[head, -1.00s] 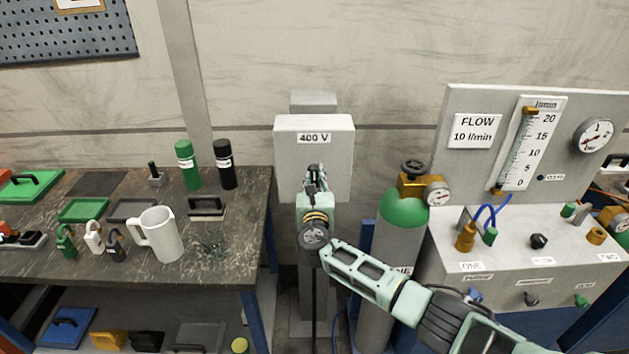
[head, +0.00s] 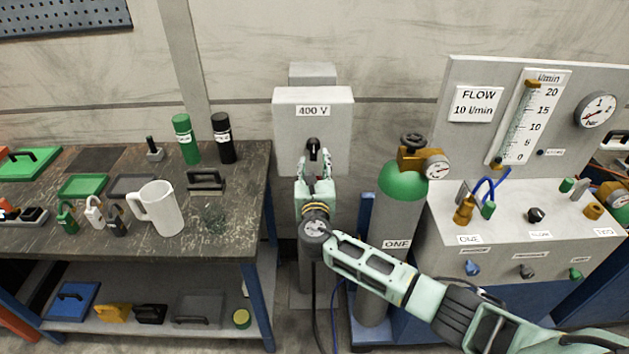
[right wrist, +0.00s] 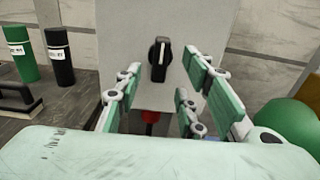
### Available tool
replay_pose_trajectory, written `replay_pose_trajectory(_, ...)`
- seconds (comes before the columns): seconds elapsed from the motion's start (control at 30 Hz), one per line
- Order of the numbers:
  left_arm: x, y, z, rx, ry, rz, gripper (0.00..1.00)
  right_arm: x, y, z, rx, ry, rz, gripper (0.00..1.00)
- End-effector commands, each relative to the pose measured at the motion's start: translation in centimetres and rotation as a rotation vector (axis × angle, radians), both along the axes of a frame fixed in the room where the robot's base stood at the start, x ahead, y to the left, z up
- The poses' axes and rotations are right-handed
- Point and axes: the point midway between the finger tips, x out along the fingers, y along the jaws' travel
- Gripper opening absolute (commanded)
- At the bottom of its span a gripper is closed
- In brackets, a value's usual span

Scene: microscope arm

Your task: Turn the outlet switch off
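The outlet is a grey wall box (head: 345,140) labelled "400 V". Its switch, a black rotary knob (head: 313,149), stands on the front face. In the right wrist view the knob (right wrist: 159,58) has its grip upright with a light line along it. My right gripper (head: 316,182) is just below and in front of the knob, pointing at the box. In the right wrist view its green-padded fingers (right wrist: 163,92) are spread apart with nothing between them, and the knob shows beyond them, apart from the pads. My left gripper is out of view.
A red part (right wrist: 151,117) shows under the box. A green-topped gas cylinder (head: 400,215) stands close right of my arm, beside a flow panel (head: 470,140). A workbench (head: 240,240) with a white mug (head: 163,210) is at left.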

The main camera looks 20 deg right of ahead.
Motion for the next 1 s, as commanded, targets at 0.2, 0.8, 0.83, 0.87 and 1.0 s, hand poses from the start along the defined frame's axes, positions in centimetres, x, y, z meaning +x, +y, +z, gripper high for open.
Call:
replay_pose_trajectory(0.2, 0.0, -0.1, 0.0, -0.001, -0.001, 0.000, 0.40, -3.9, 1.1, -0.1, 0.002, 0.002, 0.001, 0.36)
replay_pose_trajectory(0.8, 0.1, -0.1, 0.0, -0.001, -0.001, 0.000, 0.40, -6.3, 1.8, 0.0, -0.001, 0.000, -0.001, 0.36)
replay_pose_trajectory(0.83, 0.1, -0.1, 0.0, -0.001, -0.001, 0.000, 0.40, -6.3, 1.8, 0.0, -0.001, 0.000, -0.001, 0.36)
replay_pose_trajectory(0.87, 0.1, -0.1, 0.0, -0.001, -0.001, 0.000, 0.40, -6.3, 1.8, 0.0, -0.001, 0.000, -0.001, 0.36)
replay_pose_trajectory(1.0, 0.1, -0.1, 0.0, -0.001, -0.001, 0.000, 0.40, -6.3, 1.7, -0.4, 0.007, 0.006, -0.001, 0.36)
